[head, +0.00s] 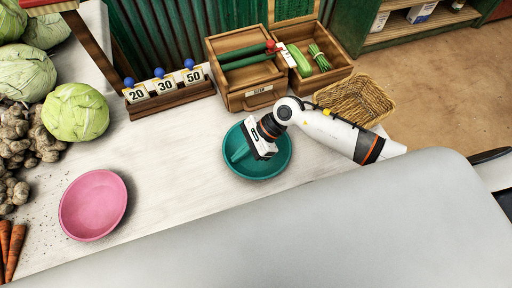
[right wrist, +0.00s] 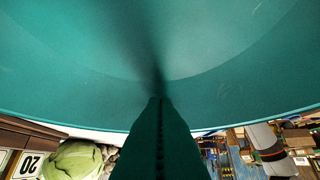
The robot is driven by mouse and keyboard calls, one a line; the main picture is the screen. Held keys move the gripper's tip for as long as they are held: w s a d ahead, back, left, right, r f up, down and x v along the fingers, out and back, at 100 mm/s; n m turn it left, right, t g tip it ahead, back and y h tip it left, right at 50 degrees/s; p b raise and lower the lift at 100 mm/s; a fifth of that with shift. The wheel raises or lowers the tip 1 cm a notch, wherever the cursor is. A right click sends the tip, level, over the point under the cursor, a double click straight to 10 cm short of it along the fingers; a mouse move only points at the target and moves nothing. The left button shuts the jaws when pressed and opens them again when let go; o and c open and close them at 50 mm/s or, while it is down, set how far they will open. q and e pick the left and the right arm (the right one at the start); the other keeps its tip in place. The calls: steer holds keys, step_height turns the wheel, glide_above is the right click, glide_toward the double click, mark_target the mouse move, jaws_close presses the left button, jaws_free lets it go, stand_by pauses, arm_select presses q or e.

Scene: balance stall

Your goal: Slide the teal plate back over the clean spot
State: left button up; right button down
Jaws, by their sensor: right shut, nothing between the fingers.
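The teal plate (head: 283,160) lies on the pale counter in the middle of the head view, round and shallow. It fills the upper part of the right wrist view (right wrist: 230,60). My right gripper (head: 240,152) is shut and empty, reaching down over the left part of the plate. Its fingers (right wrist: 160,140) show as one dark teal shape in the right wrist view and seem to meet the plate's inner surface; I cannot tell for sure whether they touch. The clean spot cannot be made out. My left gripper is not in view.
A pink bowl (head: 93,205) sits on the counter to the left. A rack with price tags 20, 30 and 50 (head: 167,97) and a wooden box (head: 255,97) stand behind the plate. A wicker basket (head: 356,100) is at right. Bare counter (head: 165,160) lies between bowl and plate.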

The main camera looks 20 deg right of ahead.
steer(key=a+b, duration=0.1)
steer(key=a, duration=1.1)
steer(key=s+a+b, duration=0.1)
steer(key=a, duration=0.5)
steer(key=shift+s+a+b, duration=0.1)
steer(key=shift+a+b, duration=0.05)
steer(key=shift+b, duration=0.2)
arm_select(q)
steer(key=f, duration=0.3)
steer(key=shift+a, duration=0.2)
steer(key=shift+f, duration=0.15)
